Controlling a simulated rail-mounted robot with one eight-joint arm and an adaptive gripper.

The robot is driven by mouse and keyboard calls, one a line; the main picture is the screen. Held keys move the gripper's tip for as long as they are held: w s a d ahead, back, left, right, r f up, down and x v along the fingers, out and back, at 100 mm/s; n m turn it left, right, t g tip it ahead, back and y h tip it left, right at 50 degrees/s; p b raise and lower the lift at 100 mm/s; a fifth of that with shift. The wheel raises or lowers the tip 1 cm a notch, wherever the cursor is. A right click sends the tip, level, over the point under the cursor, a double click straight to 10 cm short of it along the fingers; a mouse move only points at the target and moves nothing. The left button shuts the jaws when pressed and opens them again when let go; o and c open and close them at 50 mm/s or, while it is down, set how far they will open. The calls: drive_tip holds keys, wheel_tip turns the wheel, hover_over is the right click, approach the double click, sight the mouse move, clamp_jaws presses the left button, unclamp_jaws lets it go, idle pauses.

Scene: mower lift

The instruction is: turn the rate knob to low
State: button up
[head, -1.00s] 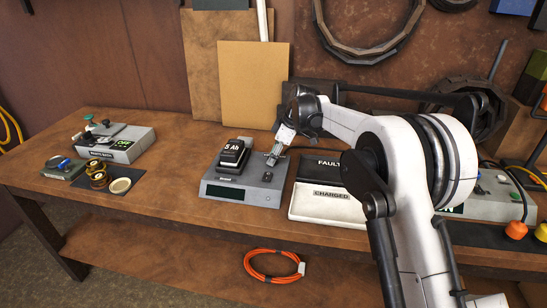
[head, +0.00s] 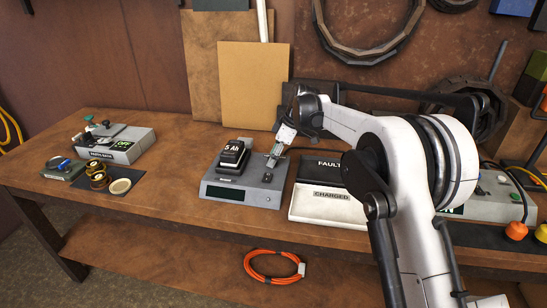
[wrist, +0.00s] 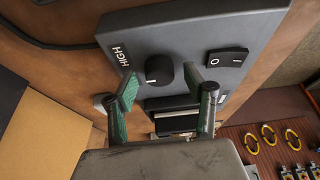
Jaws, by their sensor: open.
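The rate knob (wrist: 159,70) is a round black knob with a white pointer mark, on a grey panel with the word HIGH printed to its left. In the wrist view, the green-padded fingers of my open gripper (wrist: 163,95) stand to either side below the knob. They hold nothing, and I cannot tell whether they touch the knob. In the head view my gripper (head: 273,160) points down at the right part of the grey charger (head: 216,192), which bears a black 5 Ah battery (head: 232,155). A LOW label is not readable.
A rocker switch (wrist: 226,58) marked O and I sits right of the knob. The parts-bath unit (head: 120,150) is at the left.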

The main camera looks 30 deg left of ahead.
drive_tip(key=v, duration=1.1)
drive_tip(key=shift+r, duration=0.3)
drive_tip(key=shift+d, duration=0.2)
drive_tip(key=s+d+r+m+t, duration=0.2)
drive_tip(key=s+d+r+m, duration=0.15)
drive_tip(key=d, duration=0.75)
drive_tip(key=s+d+r+m+t, duration=0.1)
drive_tip(key=s+d+r+m, duration=0.3)
drive_tip(key=d, duration=0.6)
drive_tip(key=s+d+r+m+t, duration=0.1)
drive_tip(key=d+r+m+t, duration=0.15)
drive_tip(key=d+r, duration=0.6)
drive_tip(key=s+d+f+m+h, duration=0.1)
drive_tip(key=s+d+f+m, duration=0.15)
drive_tip(key=s+d, duration=0.45)
drive_tip(key=s+d+f+m+h, duration=0.1)
drive_tip(key=s+d+f+m, duration=0.15)
drive_tip(key=s+d, duration=0.4)
drive_tip(key=s+d+f+m+t+h, duration=0.2)
drive_tip(key=s+d+f+m, duration=0.4)
drive_tip(key=s+d+f, duration=0.3)
drive_tip(key=s+d+t, duration=0.1)
drive_tip(key=s+d, duration=0.2)
drive_tip(key=shift+s+d+m, duration=0.2)
drive_tip(key=shift+d+m, duration=0.05)
drive_tip(key=shift+m, duration=0.15)
